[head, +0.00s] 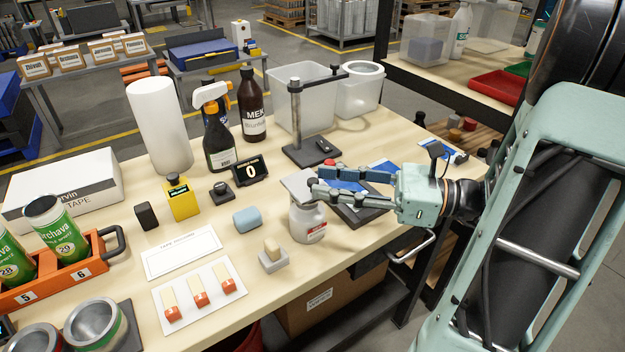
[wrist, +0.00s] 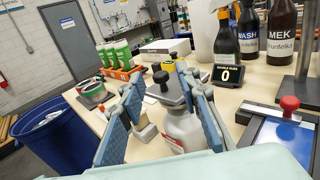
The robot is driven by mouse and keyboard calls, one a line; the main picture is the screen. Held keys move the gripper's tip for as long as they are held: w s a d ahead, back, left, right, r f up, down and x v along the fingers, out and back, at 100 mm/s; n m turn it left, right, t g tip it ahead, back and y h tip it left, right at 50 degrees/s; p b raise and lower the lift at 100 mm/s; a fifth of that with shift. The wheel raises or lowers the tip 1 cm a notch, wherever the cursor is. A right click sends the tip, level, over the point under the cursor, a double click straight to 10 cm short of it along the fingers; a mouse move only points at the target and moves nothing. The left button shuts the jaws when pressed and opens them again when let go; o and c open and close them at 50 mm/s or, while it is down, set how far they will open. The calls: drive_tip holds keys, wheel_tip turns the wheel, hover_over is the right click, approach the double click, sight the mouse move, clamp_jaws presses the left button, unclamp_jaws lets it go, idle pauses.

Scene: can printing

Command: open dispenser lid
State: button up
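The dispenser (head: 308,222) is a white bottle with a red-and-white label and a flat grey lid (head: 298,184), standing near the table's front edge. The lid looks tilted; I cannot tell whether it is open. My gripper (head: 316,178) reaches in from the right at lid height, with its two blue-grey fingers apart. In the wrist view the dispenser (wrist: 187,130) stands between the spread fingers, nearer the right one, and my gripper (wrist: 163,84) looks empty. I cannot tell whether the right finger touches the lid. A black knob (wrist: 161,77) shows at the lid's far edge.
A pad printer-like stand (head: 297,115) and a dark tray (head: 360,212) with a blue plate lie behind and right of the dispenser. A light blue roll (head: 247,220) and a grey block (head: 273,261) lie to its left. Spray and MEK bottles (head: 253,105) stand behind.

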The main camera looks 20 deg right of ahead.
sight(313, 179)
drive_tip(key=shift+x, duration=1.75)
clamp_jaws()
